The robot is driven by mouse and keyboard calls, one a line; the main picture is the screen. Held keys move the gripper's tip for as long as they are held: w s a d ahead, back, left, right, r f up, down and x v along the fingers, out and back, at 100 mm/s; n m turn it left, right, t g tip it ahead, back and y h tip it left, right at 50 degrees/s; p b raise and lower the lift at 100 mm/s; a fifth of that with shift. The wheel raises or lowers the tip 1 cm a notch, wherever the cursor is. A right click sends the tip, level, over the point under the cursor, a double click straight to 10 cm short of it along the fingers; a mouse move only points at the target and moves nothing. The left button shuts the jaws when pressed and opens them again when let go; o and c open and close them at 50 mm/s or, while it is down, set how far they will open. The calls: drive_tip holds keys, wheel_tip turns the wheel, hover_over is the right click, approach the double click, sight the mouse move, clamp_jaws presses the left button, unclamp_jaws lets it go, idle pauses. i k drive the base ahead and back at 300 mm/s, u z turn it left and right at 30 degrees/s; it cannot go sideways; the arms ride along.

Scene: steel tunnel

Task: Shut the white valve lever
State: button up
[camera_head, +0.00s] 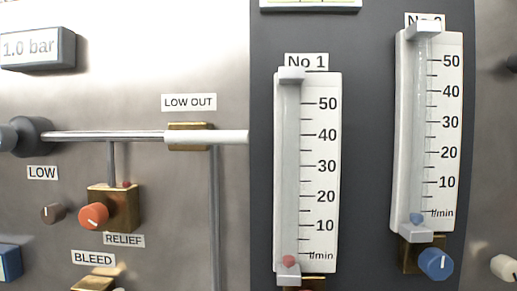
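The white lever (222,137) lies horizontal across the front of a brass valve body (190,146), below the LOW OUT label (188,102). It is in line with the steel pipe (100,136) that comes from the left. Its right end reaches the edge of the dark panel. My gripper is not in view.
Two flow meters, No 1 (322,180) and No 2 (446,120), stand on the dark panel at right. A blue knob (436,264) sits below No 2. An orange RELIEF knob (93,216) is lower left. A vertical pipe (214,220) runs down below the lever.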

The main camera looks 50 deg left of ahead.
sight(170, 137)
drive_tip(key=z, duration=0.3)
drive_tip(key=k, duration=0.3)
drive_tip(key=u, duration=2.45)
